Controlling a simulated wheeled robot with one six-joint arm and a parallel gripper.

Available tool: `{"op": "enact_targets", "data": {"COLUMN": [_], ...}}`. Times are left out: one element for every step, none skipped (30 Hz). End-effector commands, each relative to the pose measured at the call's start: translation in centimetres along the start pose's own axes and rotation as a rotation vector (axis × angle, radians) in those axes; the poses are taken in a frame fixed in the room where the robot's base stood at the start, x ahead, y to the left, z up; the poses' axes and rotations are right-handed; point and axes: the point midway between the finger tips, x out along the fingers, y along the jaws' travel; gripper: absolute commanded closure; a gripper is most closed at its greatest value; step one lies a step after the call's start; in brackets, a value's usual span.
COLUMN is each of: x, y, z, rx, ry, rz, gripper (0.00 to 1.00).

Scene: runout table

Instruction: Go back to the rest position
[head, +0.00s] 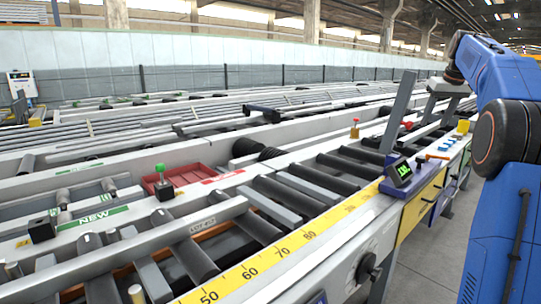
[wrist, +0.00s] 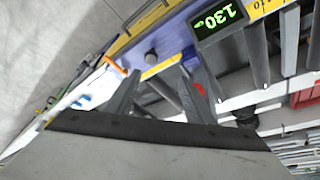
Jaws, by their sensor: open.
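My gripper (wrist: 161,64) shows in the wrist view as two grey tapered fingers standing apart beyond a dark-edged grey plate. Nothing shows between them but the table behind. In the head view my blue arm rises along the right edge and bends over at the top. I cannot make out the gripper's fingers clearly there. The small display with green digits (head: 400,171) stands on the table's front edge, left of my arm. It also shows in the wrist view (wrist: 222,19), turned over.
The runout table has dark rollers (head: 350,166) and a yellow scale (head: 260,262) along its front. A red tray (head: 180,178) lies on it to the left. An orange-handled tool (head: 432,156) lies at the front edge. Bare grey floor (head: 426,253) shows beyond the front edge.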

Motion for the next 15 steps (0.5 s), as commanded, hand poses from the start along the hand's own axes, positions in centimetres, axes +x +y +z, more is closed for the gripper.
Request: {"op": "enact_targets", "data": {"x": [-0.7, -0.9, -1.2, -1.5, -1.6, -1.9, -2.1, -2.2, -2.4, -2.5, -2.6, -2.7, -2.9, -2.9, -3.0], "y": [-1.5, -2.4, -3.6, -4.5, -5.3, -6.5, -7.3, -8.1, -9.2, -10.0, -10.7, -11.8, -12.5, -13.2, -14.2], "z": [0.9, 1.4, 2.1, 2.8, 3.5, 4.3, 5.0, 5.8, 6.8, 7.5, 8.3, 9.4, 10.3, 11.1, 12.3], "rx": [-0.004, -0.004, -0.006, -0.008, -0.008, -0.01, -0.01, -0.012, -0.014, -0.015, -0.015, -0.018, -0.019, -0.02, -0.022], "ry": [0.001, 0.001, 0.001, 0.001, 0.0, 0.001, 0.001, -0.001, 0.0, 0.001, -0.001, 0.0, 0.001, 0.0, 0.0], "rz": [-0.002, -0.002, -0.003, -0.004, -0.004, -0.005, -0.005, -0.005, -0.006, -0.007, -0.008, -0.009, -0.009, -0.01, -0.011], "gripper": [0.52, 0.52, 0.52, 0.52, 0.52, 0.52, 0.52, 0.52, 0.52, 0.52, 0.52, 0.52, 0.52, 0.52, 0.52]}}
